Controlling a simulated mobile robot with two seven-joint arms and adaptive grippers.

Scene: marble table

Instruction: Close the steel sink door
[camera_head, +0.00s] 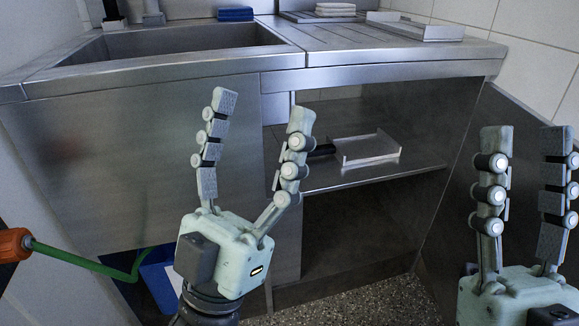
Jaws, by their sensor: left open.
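The steel sink unit has an open cabinet under its right half. Its steel door (502,112) stands swung open at the right side, partly hidden behind my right gripper. My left gripper (263,105) is open and empty, raised in front of the cabinet's left panel and the edge of the opening. My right gripper (527,135) is at the right edge, its two fingers apart and empty, in front of the open door. I cannot tell whether it touches the door.
Inside the cabinet a metal tray (367,150) lies on the shelf (412,165). The sink basin (165,42) and a blue sponge (235,14) are above. A blue bin (158,279) and a green hose (75,257) are at lower left. Speckled floor (375,303) lies below.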

